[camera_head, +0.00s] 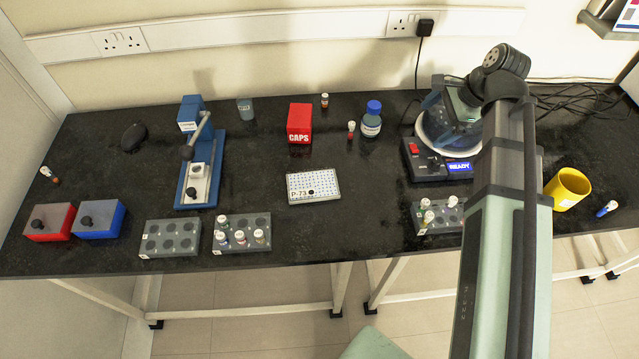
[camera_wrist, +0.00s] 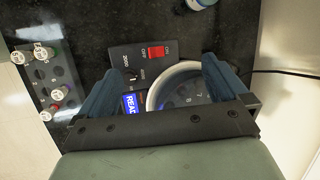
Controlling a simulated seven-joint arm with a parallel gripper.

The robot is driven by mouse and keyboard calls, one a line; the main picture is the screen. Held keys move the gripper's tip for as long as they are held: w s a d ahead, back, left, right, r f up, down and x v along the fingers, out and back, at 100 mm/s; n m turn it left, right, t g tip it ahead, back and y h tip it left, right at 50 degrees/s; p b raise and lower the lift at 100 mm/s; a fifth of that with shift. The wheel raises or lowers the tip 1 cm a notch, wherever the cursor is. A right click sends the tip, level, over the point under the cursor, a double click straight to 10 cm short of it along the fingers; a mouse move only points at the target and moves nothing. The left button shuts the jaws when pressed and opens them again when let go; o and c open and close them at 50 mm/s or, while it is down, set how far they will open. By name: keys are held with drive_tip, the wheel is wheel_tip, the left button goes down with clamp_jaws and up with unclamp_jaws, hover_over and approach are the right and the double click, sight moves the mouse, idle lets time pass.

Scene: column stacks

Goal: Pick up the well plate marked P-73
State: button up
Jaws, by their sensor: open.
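The well plate marked P-73 (camera_head: 322,183) lies flat on the black bench near the middle in the head view. It is white with rows of small bluish wells, its label is on the front left, and a small dark round spot shows near its front middle. My gripper (camera_wrist: 160,85) is open and empty, with its two blue fingers apart in the wrist view. In the head view my gripper (camera_head: 446,108) is over the round centrifuge, to the right of and behind the plate. The plate is not in the wrist view.
The centrifuge (camera_wrist: 156,97) with its control box (camera_head: 424,164) is below my gripper. A red CAPS box (camera_head: 300,118), blue-capped bottle (camera_head: 371,126) and small vials stand behind the plate. Tube racks (camera_head: 243,220) are left and right of it.

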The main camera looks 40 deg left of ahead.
drive_tip(key=s+a+g, duration=0.1)
drive_tip(key=s+a, duration=0.6)
drive_tip(key=s, duration=0.2)
drive_tip(key=g+h, duration=0.2)
approach(313, 182)
drive_tip(key=shift+m, duration=0.4)
drive_tip(key=shift+x, duration=4.4)
drive_tip(key=c, duration=0.8)
